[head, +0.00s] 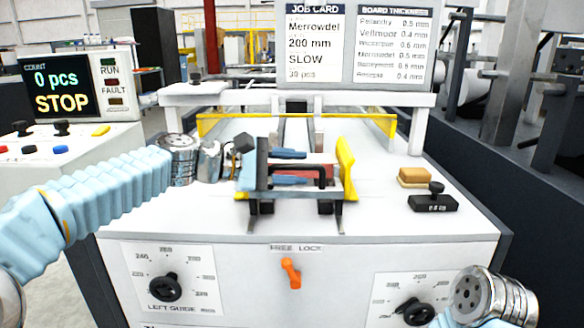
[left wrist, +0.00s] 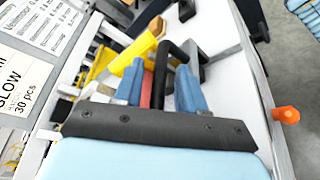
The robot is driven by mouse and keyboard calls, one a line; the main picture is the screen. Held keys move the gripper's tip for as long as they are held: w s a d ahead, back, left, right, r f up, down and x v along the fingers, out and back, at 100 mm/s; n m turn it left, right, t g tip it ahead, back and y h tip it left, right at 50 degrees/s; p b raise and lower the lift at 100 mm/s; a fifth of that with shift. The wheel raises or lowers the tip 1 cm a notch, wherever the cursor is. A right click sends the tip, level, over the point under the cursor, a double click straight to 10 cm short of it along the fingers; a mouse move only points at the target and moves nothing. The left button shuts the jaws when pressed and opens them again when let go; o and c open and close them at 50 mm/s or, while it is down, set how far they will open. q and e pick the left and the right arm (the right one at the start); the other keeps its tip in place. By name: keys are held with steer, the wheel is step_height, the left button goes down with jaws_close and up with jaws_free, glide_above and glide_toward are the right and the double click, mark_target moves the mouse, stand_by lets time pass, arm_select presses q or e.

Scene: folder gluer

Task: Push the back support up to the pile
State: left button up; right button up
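The back support appears to be the red piece (head: 321,171) with a black handle (head: 300,167), low between the yellow side guides; handle (left wrist: 161,72) and red piece (left wrist: 146,92) also show in the left wrist view. My left gripper (head: 290,167) reaches in from the left. Its two blue fingers (left wrist: 160,90) are apart, with the handle bar and red strip showing between them; gaps show, and I cannot tell whether a finger touches. I cannot make out a pile clearly; the gripper and handle cover part of that space. My right gripper is outside the views.
A yellow guide (head: 346,168) stands right of the handle. An orange lever (head: 290,272) is on the front panel under FREE and LOCK. A black stamp-like object (head: 433,199) and a tan block (head: 414,177) lie on the right of the white top. The display (head: 62,88) reads STOP.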

arm_select(q)
steer(key=b+v, duration=0.1)
steer(key=v, duration=1.2)
steer(key=shift+a, duration=0.4)
steer(key=shift+s+r, duration=0.1)
